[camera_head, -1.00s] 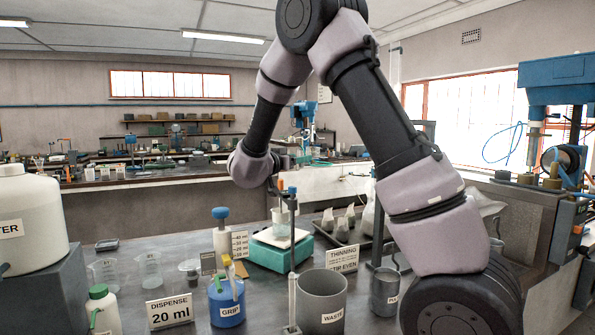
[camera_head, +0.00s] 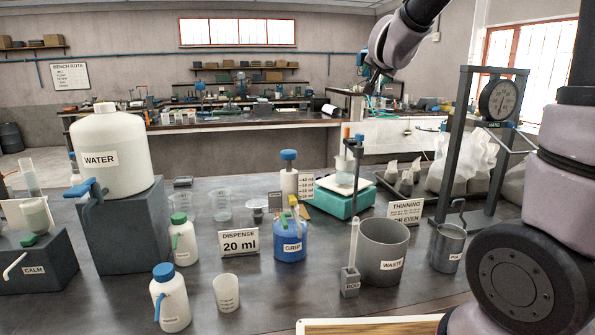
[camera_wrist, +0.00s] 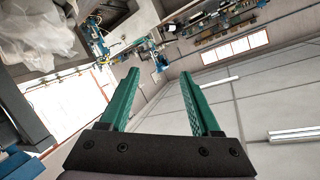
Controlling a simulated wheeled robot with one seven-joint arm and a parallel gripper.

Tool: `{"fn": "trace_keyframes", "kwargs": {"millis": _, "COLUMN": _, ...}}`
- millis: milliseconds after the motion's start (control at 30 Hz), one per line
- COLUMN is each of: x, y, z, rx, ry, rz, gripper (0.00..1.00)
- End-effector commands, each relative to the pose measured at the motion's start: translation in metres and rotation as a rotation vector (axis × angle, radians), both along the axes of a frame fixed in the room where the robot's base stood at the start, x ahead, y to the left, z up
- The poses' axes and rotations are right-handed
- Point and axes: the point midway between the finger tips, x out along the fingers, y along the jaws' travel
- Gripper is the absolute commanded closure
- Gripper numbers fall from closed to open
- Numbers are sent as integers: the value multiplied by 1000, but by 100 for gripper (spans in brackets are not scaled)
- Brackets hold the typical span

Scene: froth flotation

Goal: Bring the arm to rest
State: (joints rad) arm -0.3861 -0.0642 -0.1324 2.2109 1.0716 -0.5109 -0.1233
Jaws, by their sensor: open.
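My gripper (camera_wrist: 160,78) shows in the wrist view with its two green fingers spread apart and nothing between them. In the head view the end of my arm (camera_head: 393,42) hangs at the upper right, and my gripper (camera_head: 372,78) is small and dark there. It appears above the bench (camera_head: 330,215), clear of the items on it. Behind the fingers the wrist view shows ceiling, windows and the far room, strongly tilted. My upper arm fills the right edge of the head view.
The bench carries a water tank (camera_head: 112,158), a blue grip pot (camera_head: 289,240), a teal scale (camera_head: 340,198), a waste bucket (camera_head: 382,260) and a metal mug (camera_head: 447,248). A frame with a dial gauge (camera_head: 500,100) stands at the right, beside white bags (camera_head: 463,160).

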Motion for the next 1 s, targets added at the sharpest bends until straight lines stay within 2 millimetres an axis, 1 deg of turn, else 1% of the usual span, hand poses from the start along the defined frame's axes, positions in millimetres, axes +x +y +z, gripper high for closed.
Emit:
{"fn": "trace_keyframes", "kwargs": {"millis": 33, "x": -16, "y": -1, "z": 9, "rx": 29, "ry": 12, "rz": 49, "gripper": 36}}
{"fn": "trace_keyframes", "kwargs": {"millis": 67, "x": -26, "y": 1, "z": 11, "rx": 42, "ry": 26, "rz": 83, "gripper": 36}}
{"fn": "trace_keyframes", "kwargs": {"millis": 100, "x": -40, "y": 3, "z": 13, "rx": 58, "ry": 48, "rz": 127, "gripper": 36}}
{"fn": "trace_keyframes", "kwargs": {"millis": 167, "x": -62, "y": 5, "z": 15, "rx": 75, "ry": 86, "rz": 187, "gripper": 36}}
{"fn": "trace_keyframes", "kwargs": {"millis": 200, "x": -79, "y": 6, "z": 15, "rx": 84, "ry": 113, "rz": 223, "gripper": 36}}
{"fn": "trace_keyframes", "kwargs": {"millis": 267, "x": -105, "y": 7, "z": 12, "rx": 89, "ry": 163, "rz": 271, "gripper": 36}}
{"fn": "trace_keyframes", "kwargs": {"millis": 300, "x": -123, "y": 7, "z": 10, "rx": 89, "ry": 198, "rz": 300, "gripper": 36}}
{"fn": "trace_keyframes", "kwargs": {"millis": 367, "x": -151, "y": 6, "z": 4, "rx": 86, "ry": 256, "rz": 333, "gripper": 36}}
{"fn": "trace_keyframes", "kwargs": {"millis": 400, "x": -171, "y": 4, "z": -2, "rx": 81, "ry": 298, "rz": 349, "gripper": 36}}
{"fn": "trace_keyframes", "kwargs": {"millis": 467, "x": -200, "y": 0, "z": -11, "rx": 73, "ry": 363, "rz": 366, "gripper": 36}}
{"fn": "trace_keyframes", "kwargs": {"millis": 500, "x": -218, "y": -3, "z": -18, "rx": 65, "ry": 407, "rz": 370, "gripper": 36}}
{"fn": "trace_keyframes", "kwargs": {"millis": 600, "x": -259, "y": -12, "z": -34, "rx": 50, "ry": 508, "rz": 362, "gripper": 36}}
{"fn": "trace_keyframes", "kwargs": {"millis": 700, "x": -289, "y": -20, "z": -48, "rx": 38, "ry": 584, "rz": 344, "gripper": 36}}
{"fn": "trace_keyframes", "kwargs": {"millis": 800, "x": -306, "y": -24, "z": -55, "rx": 33, "ry": 630, "rz": 328, "gripper": 36}}
{"fn": "trace_keyframes", "kwargs": {"millis": 900, "x": -313, "y": -27, "z": -59, "rx": 32, "ry": 650, "rz": 321, "gripper": 36}}
{"fn": "trace_keyframes", "kwargs": {"millis": 1000, "x": -314, "y": -27, "z": -59, "rx": 32, "ry": 653, "rz": 320, "gripper": 36}}
